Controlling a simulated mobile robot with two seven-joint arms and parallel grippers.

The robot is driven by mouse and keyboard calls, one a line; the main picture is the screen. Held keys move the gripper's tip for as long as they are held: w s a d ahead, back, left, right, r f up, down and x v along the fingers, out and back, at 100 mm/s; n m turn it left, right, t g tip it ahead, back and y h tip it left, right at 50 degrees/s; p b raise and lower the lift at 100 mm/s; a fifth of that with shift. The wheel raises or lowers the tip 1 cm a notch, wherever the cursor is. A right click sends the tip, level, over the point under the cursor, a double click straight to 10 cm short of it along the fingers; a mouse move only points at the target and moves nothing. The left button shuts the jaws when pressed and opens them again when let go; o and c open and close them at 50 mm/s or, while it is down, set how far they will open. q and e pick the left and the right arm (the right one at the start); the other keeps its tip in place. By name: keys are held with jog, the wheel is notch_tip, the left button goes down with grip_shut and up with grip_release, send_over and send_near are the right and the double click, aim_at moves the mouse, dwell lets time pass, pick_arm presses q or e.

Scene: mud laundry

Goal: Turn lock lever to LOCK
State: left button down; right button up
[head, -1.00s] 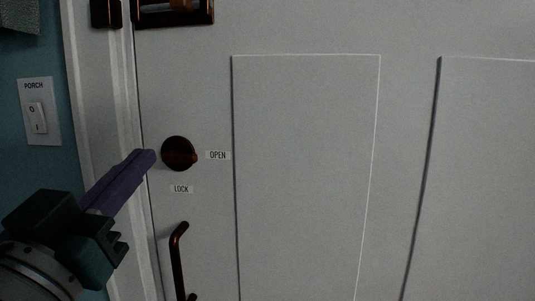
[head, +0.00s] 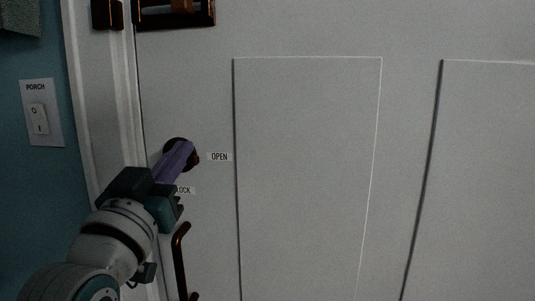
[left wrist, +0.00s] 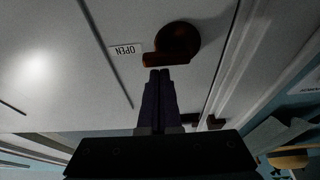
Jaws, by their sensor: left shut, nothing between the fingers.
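The dark bronze lock lever (head: 195,160) is a round knob with a short arm on the white door. The arm points towards the OPEN label (head: 219,157). The LOCK label (head: 186,190) below is partly hidden by my left gripper. My left gripper (head: 187,147) is shut and empty, its purple fingers in front of the knob and hiding part of it. My right gripper is out of view.
A bronze door handle (head: 180,260) stands below the lock, close to my left wrist. The white door frame (head: 110,110) and a PORCH light switch (head: 39,118) are to the left. The door panels to the right are clear.

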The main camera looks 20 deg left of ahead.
pick_arm(q)
jog(key=shift+d+f+m+h, duration=0.15)
jog(key=shift+m+h, duration=0.35)
jog(key=shift+m, duration=0.5)
jog(key=shift+f+m+h, duration=0.25)
jog(key=shift+m+h, duration=0.25)
jog(key=shift+m, duration=0.5)
jog(key=shift+f+m+h+p, duration=0.1)
jog(key=shift+m+h+p, duration=0.3)
jog(key=shift+m, duration=0.4)
jog(key=m+h, duration=0.1)
jog(key=m, duration=0.2)
jog(key=f+m+h+p, duration=0.1)
jog(key=m, duration=0.1)
jog(key=shift+m, duration=0.4)
jog(key=m, duration=0.2)
jog(key=f+m+g+h+p, duration=0.1)
jog(key=m, duration=0.1)
jog(key=shift+a, duration=0.2)
jog(key=m, duration=0.1)
jog(key=m+g+p, duration=0.1)
jog(key=m, duration=0.1)
jog(key=m+g+h+p, duration=0.1)
jog(key=m, duration=0.1)
jog(key=shift+s+a+f, duration=0.1)
jog(key=shift+a+f, duration=0.25)
jog(key=shift+f, duration=0.1)
